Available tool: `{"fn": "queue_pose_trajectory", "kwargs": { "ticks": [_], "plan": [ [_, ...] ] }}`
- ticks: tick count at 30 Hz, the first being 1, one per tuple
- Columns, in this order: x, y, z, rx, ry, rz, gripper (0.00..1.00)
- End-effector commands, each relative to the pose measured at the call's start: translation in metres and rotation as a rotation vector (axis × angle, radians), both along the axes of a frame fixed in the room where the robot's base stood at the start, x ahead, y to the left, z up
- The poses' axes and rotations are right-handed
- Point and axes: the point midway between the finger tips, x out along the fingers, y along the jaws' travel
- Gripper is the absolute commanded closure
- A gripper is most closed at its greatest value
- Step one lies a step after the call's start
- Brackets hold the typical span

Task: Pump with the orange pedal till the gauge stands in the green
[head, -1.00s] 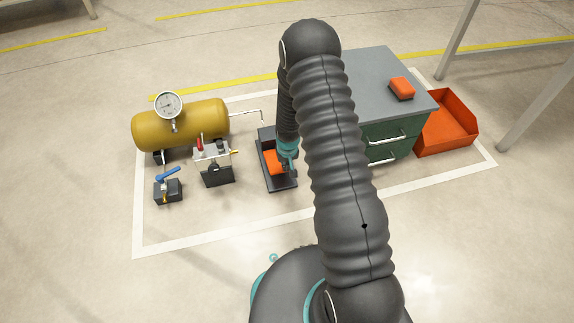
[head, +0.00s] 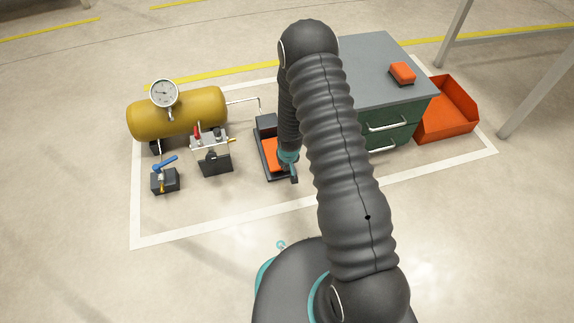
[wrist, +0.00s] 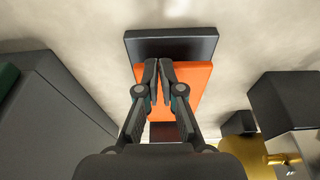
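The orange pedal (head: 271,157) sits on a dark base on the floor, left of my arm. In the wrist view the pedal (wrist: 192,82) lies under and beyond my fingertips. My gripper (head: 294,175) points down by the pedal's near right edge. In the wrist view my gripper (wrist: 158,72) is shut with its fingertips together and nothing between them. I cannot tell whether it touches the pedal. The round gauge (head: 164,93) stands on a yellow tank (head: 190,113). Its needle and any green band are too small to read.
A blue-handled valve (head: 165,175) and a small grey stand with a red lever (head: 210,150) are left of the pedal. A green drawer cabinet (head: 395,130) with an orange block (head: 402,73) on top and an orange bin (head: 445,110) are on the right.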

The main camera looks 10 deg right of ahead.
Motion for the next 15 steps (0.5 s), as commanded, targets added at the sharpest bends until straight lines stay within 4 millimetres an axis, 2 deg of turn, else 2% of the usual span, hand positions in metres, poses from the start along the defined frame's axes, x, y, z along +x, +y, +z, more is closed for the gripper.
{"fn": "queue_pose_trajectory", "kwargs": {
  "ticks": [2,5,11,15],
  "plan": [
    [-0.002,0.002,-0.002,-0.001,0.005,0.005,1.00],
    [-0.002,0.002,0.009,0.000,0.004,0.004,1.00],
    [-0.001,-0.002,0.052,0.000,-0.002,-0.002,1.00],
    [-0.017,-0.003,0.073,0.000,-0.003,-0.003,1.00]
  ]
}}
